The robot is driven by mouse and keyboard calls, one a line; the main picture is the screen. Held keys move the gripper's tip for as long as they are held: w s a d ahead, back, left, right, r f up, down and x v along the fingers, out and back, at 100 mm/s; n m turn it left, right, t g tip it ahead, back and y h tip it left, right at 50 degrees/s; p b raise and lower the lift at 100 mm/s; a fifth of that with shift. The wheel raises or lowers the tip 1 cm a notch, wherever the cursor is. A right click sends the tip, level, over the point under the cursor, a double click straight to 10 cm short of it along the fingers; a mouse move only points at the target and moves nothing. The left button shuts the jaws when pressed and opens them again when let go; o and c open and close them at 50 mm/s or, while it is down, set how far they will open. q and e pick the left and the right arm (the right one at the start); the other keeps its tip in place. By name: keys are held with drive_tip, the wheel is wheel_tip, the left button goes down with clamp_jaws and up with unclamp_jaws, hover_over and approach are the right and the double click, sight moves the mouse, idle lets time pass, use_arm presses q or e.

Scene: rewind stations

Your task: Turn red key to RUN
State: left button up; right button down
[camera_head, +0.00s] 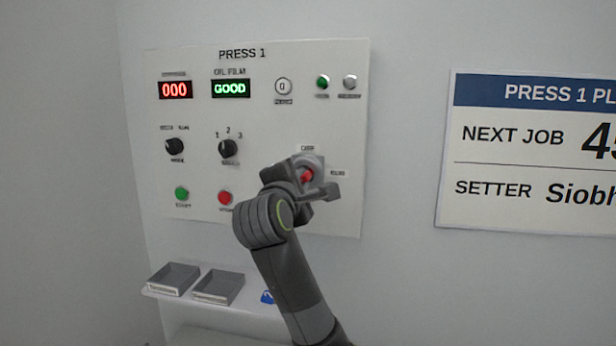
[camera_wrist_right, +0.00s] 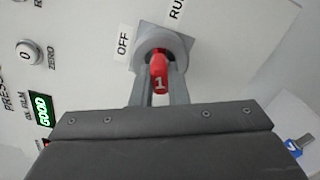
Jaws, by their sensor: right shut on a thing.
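The red key (camera_wrist_right: 160,72), marked 1, sits in a round grey lock (camera_wrist_right: 178,42) on the PRESS 1 panel. In the head view the red key (camera_head: 306,175) shows at the panel's lower right, partly covered by my gripper. My right gripper (camera_head: 311,182) is shut on the key; in the wrist view its two fingers (camera_wrist_right: 160,88) stand either side of it. The OFF label (camera_wrist_right: 123,43) and the RUN label (camera_wrist_right: 178,9) lie by the lock. I cannot tell exactly which mark the key points to. My left gripper is not in view.
The panel (camera_head: 270,120) also carries black knobs, a red 000 display (camera_head: 176,90), a green GOOD display (camera_head: 231,88) and several buttons. Two grey trays (camera_head: 218,288) and a small blue item (camera_head: 267,297) are on a shelf below. A job sign (camera_head: 530,150) hangs at right.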

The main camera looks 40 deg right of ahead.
drive_tip(key=m+b, duration=0.3)
drive_tip(key=m, duration=0.3)
drive_tip(key=c, duration=1.3)
unclamp_jaws()
drive_tip(key=shift+c, duration=0.2)
drive_tip(key=b+v, duration=0.5)
drive_tip(key=v, duration=1.2)
drive_tip(key=shift+s+a+r, duration=0.15)
drive_tip(key=shift+s+r, duration=0.05)
drive_tip(key=shift+r, duration=0.05)
